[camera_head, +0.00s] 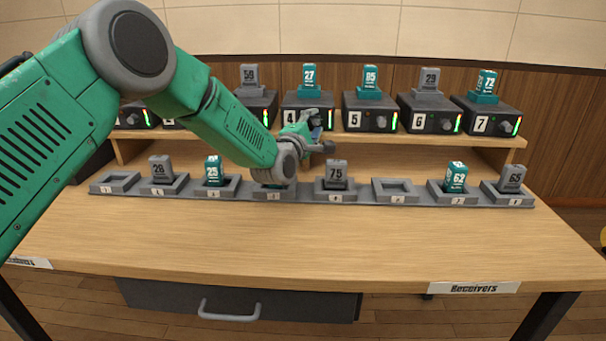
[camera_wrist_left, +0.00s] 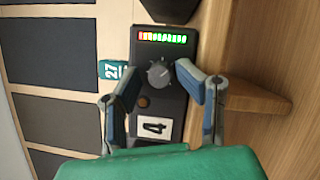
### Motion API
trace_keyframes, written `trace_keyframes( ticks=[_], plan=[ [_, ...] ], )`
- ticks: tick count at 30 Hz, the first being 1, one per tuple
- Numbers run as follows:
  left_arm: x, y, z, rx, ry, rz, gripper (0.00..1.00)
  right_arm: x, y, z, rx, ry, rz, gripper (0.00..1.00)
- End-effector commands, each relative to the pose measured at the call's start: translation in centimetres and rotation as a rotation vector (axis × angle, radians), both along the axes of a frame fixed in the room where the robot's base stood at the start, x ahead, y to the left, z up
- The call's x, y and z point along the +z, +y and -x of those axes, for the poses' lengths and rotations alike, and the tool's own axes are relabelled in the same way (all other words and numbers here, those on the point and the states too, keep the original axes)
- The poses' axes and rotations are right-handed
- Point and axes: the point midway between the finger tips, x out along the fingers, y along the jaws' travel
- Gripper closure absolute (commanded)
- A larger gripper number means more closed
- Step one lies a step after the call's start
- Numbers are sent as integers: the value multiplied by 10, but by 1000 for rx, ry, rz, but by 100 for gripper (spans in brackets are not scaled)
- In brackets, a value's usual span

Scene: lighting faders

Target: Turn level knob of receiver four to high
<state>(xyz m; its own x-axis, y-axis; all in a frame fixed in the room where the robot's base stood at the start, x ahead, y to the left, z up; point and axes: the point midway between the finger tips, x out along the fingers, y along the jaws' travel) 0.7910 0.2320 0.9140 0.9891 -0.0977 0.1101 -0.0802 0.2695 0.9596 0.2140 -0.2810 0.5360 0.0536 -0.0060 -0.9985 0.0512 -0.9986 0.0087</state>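Receiver four (camera_head: 291,115) is a dark box on the raised shelf, labelled 4, with the teal unit 27 (camera_head: 309,80) on top. The left wrist view shows its face sideways, with the 4 label (camera_wrist_left: 154,127), a small brown button and a round grey level knob (camera_wrist_left: 158,74). My left gripper (camera_head: 325,135) is in front of receiver four and hides part of its face in the head view. In the wrist view its two fingers (camera_wrist_left: 157,70) are spread on either side of the knob, with gaps visible. The knob's exact pointer setting is hard to read. My right gripper is out of view.
Receiver four's lit red-to-green bar (camera_wrist_left: 162,37) is beside the knob. Receivers five (camera_head: 372,114), six (camera_head: 430,115) and seven (camera_head: 490,118) stand to the right. A grey slotted tray (camera_head: 420,197) with several numbered units lies in front. The front tabletop is clear.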

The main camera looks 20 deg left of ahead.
Motion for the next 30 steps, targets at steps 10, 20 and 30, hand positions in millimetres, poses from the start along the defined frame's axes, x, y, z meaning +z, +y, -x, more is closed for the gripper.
trace_keyframes(
  ticks=[10,20,30],
  plan=[
    [-8,-4,0,-5,-143,500,60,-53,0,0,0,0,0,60],
    [-14,-3,40,1,-194,697,60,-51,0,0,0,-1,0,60],
    [-35,-8,96,-1,-194,694,60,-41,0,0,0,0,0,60]
  ],
)
